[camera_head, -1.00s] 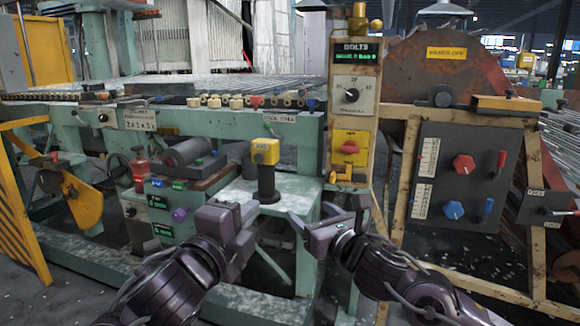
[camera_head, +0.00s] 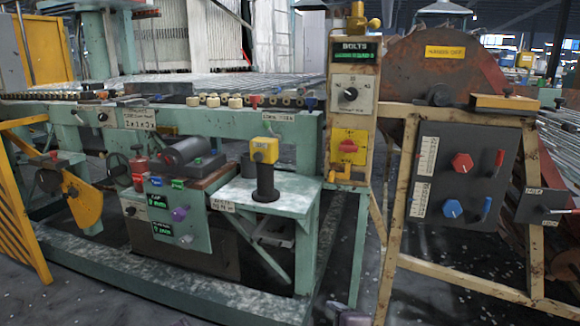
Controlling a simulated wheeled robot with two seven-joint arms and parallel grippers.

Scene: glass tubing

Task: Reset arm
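Neither of my grippers shows clearly in the head view now. Only a small dark piece (camera_head: 350,318) shows at the bottom edge, and I cannot tell which part of me it is. The machine in front carries a yellow-topped joystick (camera_head: 266,165) on a pale green shelf (camera_head: 295,197). To its left is a green control panel (camera_head: 178,215) with a purple knob (camera_head: 179,214) and small screens.
A tan post (camera_head: 352,110) holds a dial and a red knob on a yellow plate. A grey panel (camera_head: 455,180) with red and blue knobs stands at the right. A green floor beam (camera_head: 150,280) crosses the lower left. Floor shows at bottom right.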

